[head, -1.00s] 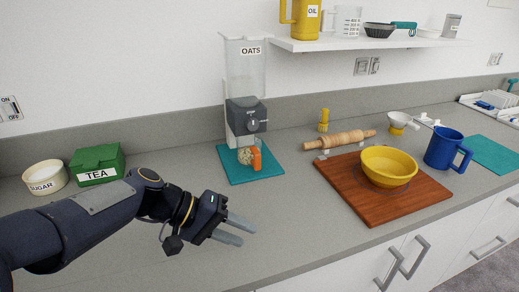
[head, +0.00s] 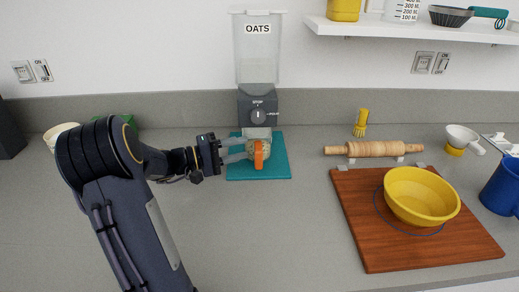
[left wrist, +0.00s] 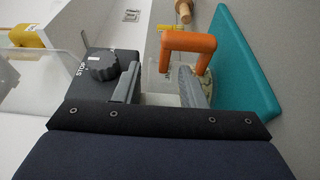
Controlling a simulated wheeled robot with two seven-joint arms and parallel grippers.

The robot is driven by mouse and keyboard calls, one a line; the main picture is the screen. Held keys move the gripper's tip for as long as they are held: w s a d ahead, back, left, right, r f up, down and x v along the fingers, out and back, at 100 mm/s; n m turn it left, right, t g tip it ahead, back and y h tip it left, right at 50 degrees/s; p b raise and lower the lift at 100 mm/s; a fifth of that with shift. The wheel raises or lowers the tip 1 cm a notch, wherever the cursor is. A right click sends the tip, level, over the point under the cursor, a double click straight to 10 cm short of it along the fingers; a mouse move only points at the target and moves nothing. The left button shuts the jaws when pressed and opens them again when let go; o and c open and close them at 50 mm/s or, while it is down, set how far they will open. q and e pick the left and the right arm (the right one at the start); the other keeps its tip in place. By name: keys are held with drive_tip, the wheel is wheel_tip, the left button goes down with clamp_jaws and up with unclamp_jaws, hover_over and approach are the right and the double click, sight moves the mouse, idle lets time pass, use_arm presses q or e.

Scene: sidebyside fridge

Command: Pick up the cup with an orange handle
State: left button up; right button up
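The cup with an orange handle (head: 260,155) stands on the teal mat under the spout of the oats dispenser (head: 258,70). It holds oats, and its handle faces the front in the head view. In the left wrist view the orange handle (left wrist: 188,42) arches just beyond my fingers, and oats show through the clear wall. My left gripper (head: 240,150) reaches the cup from its left side. Its two fingers are apart, close to the cup; whether they touch it I cannot tell. My right gripper is not in view.
The teal mat (head: 280,168) lies under the cup, with the dispenser close above and behind. To the right are a rolling pin (head: 372,149), a yellow whisk-like tool (head: 361,122), and a wooden board (head: 372,240) bearing a yellow bowl (head: 421,195). The counter in front of the mat is clear.

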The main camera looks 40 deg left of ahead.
sight(256, 146)
use_arm(q)
drive_tip(key=x, duration=0.3)
drive_tip(key=p+x, duration=0.1)
drive_tip(key=x, duration=0.1)
drive_tip(key=shift+w+d+f, duration=0.1)
drive_tip(key=shift+d+f, duration=0.05)
drive_tip(key=shift+f, duration=0.15)
drive_tip(key=shift+c, duration=0.5)
clamp_jaws()
